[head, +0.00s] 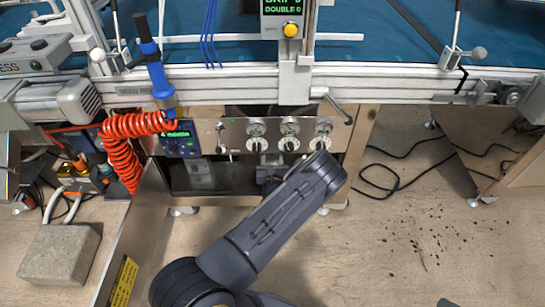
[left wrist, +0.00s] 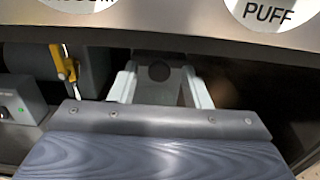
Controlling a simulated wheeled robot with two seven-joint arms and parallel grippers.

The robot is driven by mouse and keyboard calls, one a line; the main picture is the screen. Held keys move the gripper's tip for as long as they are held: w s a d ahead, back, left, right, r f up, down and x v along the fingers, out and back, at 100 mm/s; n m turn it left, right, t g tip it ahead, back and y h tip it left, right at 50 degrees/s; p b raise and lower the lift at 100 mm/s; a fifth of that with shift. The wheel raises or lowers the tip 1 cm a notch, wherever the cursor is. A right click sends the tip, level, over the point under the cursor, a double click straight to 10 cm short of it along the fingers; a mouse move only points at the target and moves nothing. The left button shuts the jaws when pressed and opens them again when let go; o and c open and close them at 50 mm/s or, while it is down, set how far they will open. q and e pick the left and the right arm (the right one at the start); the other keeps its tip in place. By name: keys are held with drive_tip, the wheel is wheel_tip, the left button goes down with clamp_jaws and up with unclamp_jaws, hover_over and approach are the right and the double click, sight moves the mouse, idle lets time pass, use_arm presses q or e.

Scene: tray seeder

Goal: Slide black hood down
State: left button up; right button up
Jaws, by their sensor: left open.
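My left gripper (left wrist: 160,88) shows in the left wrist view as two light grey fingers set apart, with nothing seen held between them. It is under the front edge of a metal control panel (head: 255,127), facing a dark recess. In the head view my forearm reaches up to this panel and mostly hides the gripper. I cannot pick out the black hood for certain; the space below the panel is dark, and part of it is hidden by my arm. My right gripper is not in view.
A blue display box (head: 180,140) sits at the panel's left, with knobs along it. A coiled orange hose (head: 122,150) and an open metal door (head: 130,235) stand to the left. A metal rail (head: 225,85) crosses above. Cables (head: 385,180) lie on the floor to the right.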

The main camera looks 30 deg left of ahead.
use_arm(q)
drive_tip(key=shift+w+a, duration=0.35)
drive_tip(key=shift+w, duration=0.2)
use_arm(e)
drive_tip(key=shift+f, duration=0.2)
